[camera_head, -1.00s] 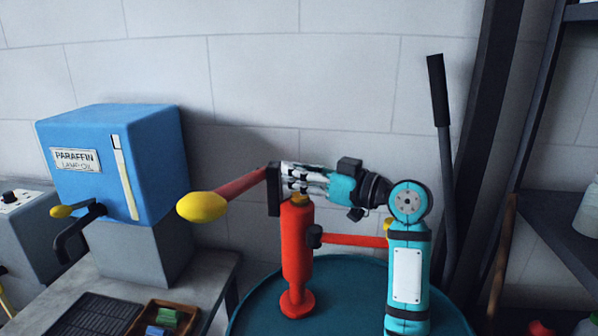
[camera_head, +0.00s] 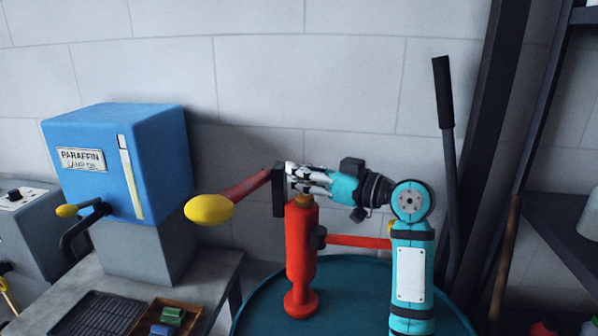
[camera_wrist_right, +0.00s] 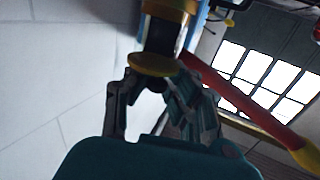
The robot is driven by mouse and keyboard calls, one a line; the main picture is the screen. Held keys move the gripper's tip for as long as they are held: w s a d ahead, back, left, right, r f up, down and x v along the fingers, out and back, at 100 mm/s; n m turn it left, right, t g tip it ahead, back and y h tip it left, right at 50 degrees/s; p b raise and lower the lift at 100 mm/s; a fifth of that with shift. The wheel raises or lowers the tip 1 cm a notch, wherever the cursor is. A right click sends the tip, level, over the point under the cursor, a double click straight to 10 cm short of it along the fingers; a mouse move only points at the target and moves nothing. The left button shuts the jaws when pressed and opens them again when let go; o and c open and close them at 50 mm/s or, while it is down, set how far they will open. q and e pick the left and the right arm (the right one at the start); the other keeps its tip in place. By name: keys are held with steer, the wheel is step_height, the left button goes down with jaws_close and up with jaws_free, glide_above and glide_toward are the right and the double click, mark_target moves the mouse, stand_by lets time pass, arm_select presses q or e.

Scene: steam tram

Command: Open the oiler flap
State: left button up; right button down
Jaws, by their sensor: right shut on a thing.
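I cannot pick out an oiler flap for certain. A red upright hand pump (camera_head: 300,250) stands on a teal drum top, with a brass collar (camera_head: 303,202), a dark head block (camera_head: 278,192) and a red crank arm with a yellow knob (camera_head: 209,209) pointing left. My right gripper (camera_head: 289,180) lies level at the pump's head, its fingers closed there. In the right wrist view, the fingers (camera_wrist_right: 155,88) stand either side of a brass disc (camera_wrist_right: 152,64) and dark head. The exact contact is hidden. My left gripper is not in view.
A blue paraffin tank (camera_head: 115,165) with a yellow-tipped tap stands left on a bench, near a tray of small blocks (camera_head: 165,318). The teal drum top (camera_head: 262,305) is otherwise mostly bare. A dark lever (camera_head: 446,150), post and shelf stand right. A wall is behind.

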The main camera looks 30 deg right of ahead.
steer(key=shift+d+r, duration=0.25)
steer(key=shift+w+d+r+m+h+p, duration=0.1)
steer(key=shift+r+m+h+p, duration=0.3)
steer(key=shift+p, duration=0.55)
steer(key=m+p, duration=0.1)
steer(key=p, duration=0.1)
steer(key=r+m+g+p, duration=0.1)
steer(key=p, duration=0.2)
steer(key=w+d+m+g+p, duration=0.1)
steer(key=m+p, duration=0.1)
steer(key=shift+r+p, duration=0.15)
steer(key=shift+p, duration=0.25)
steer(key=w+m+g+p, duration=0.1)
steer(key=m+p, duration=0.2)
steer(key=w+d+f+m+g+y+p, duration=0.1)
steer(key=m+g+p, duration=0.1)
steer(key=m+p, duration=0.1)
steer(key=w+d+m+g+y+p, duration=0.1)
steer(key=m+g+p, duration=0.1)
steer(key=p, duration=0.2)
steer(key=shift+f+m, duration=0.35)
steer(key=shift+m, duration=0.05)
steer(key=shift+f+g+y, duration=0.2)
steer(key=shift+g+y, duration=0.1)
